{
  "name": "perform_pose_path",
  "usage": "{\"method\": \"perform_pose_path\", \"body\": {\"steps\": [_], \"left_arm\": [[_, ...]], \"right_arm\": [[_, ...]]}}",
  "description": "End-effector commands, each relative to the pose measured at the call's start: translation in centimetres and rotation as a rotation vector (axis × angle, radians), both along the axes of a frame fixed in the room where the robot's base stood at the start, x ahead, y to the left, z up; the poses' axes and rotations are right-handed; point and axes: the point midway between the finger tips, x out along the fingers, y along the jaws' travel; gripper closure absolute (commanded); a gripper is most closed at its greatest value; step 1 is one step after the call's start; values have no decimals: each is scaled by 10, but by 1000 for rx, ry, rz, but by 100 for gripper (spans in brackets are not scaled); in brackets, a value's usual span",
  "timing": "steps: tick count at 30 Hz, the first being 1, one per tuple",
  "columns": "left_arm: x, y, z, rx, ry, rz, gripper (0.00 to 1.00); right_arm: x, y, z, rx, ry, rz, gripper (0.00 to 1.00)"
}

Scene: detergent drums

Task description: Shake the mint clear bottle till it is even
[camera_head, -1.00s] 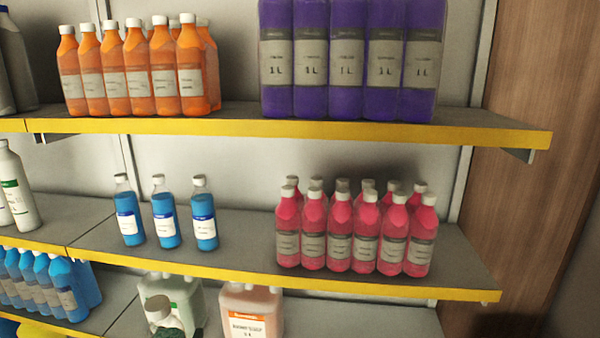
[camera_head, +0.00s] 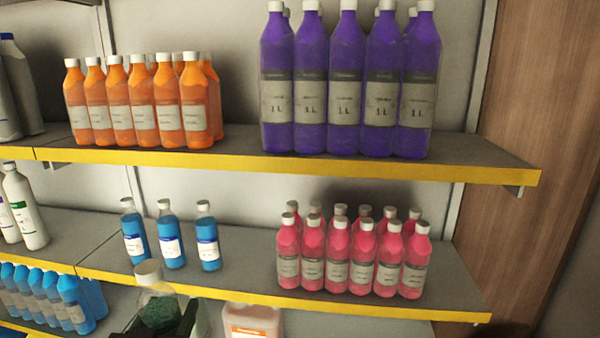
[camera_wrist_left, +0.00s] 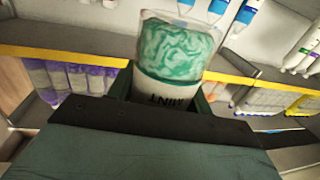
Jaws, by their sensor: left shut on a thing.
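The mint clear bottle (camera_head: 157,305) is at the bottom of the head view, its white cap up and dark green showing through its clear wall. In the left wrist view the bottle (camera_wrist_left: 175,48) shows pale and darker green swirls, not one even colour. A light label reading "MINT" is partly covered by the gripper. My left gripper (camera_head: 186,322) is shut on the bottle, holding it in front of the shelves. Its fingers (camera_wrist_left: 168,92) wrap the label part in the wrist view. My right gripper is in neither view.
Shelves with yellow edges (camera_head: 300,168) stand behind the bottle. They carry orange bottles (camera_head: 140,105), purple bottles (camera_head: 345,85), small blue bottles (camera_head: 170,240) and pink bottles (camera_head: 350,262). A peach container (camera_head: 252,322) is on the lower shelf, right of the bottle.

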Motion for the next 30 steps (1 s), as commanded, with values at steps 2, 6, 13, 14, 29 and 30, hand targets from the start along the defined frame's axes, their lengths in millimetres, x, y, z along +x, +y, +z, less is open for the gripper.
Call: {"method": "perform_pose_path", "body": {"steps": [2, 6, 13, 14, 29, 30], "left_arm": [[-2, 0, -56, 2, 31, 1, 82], [0, 0, -46, 0, -4, 1, 82], [-1, 0, -28, 1, 31, 0, 82], [-2, 0, -46, 2, 33, 1, 82], [-1, 0, -70, 1, 19, 1, 82], [0, 0, -66, 0, 10, 1, 82]], "right_arm": [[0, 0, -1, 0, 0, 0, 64], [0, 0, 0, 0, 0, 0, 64], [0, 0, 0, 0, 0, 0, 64], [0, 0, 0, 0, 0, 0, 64], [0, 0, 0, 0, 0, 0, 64], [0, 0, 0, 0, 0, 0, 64]]}}
